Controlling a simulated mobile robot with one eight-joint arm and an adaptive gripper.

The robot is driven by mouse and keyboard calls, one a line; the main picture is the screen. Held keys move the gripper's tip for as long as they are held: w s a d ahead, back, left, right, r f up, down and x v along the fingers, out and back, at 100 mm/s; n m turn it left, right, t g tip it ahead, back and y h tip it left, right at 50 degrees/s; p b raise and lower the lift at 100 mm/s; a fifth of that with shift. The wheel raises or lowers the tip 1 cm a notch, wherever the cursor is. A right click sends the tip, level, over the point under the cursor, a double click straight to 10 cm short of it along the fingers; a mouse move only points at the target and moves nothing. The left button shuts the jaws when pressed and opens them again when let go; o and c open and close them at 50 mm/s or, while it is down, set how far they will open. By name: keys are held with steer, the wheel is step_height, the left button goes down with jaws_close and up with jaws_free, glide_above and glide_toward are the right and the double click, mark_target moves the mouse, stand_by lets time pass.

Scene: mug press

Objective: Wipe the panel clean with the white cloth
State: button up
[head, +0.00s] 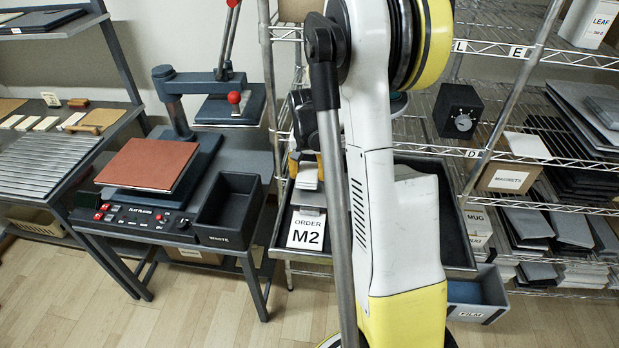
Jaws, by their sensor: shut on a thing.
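My gripper (304,160) is partly hidden behind my own white and yellow arm. Only some of its dark and yellow parts show, above the left end of a dark tray. It is shut on a small pale piece (307,173), which looks like the white cloth; its outline is hard to make out. A dark control panel (137,218) marked FLAT PLATEN, with red buttons, is on the front of the press at left, apart from my gripper. I cannot tell whether this is the task's panel. My arm hides much of the middle.
The flat press has a reddish-brown pad (148,163) and a raised head (229,108). A dark WASTE bin (228,207) stands beside it. An ORDER M2 card (306,231) is at the front of the tray (455,235). Wire shelves with boxes (512,178) stand at right. Floor shows at lower left.

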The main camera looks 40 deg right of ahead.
steer(key=shift+s+r, duration=0.2)
steer(key=shift+r, duration=0.45)
steer(key=shift+w+r+p, duration=0.15)
steer(key=shift+r+p, duration=0.55)
steer(key=shift+p, duration=0.05)
steer(key=shift+r+p, duration=1)
steer(key=shift+r, duration=0.6)
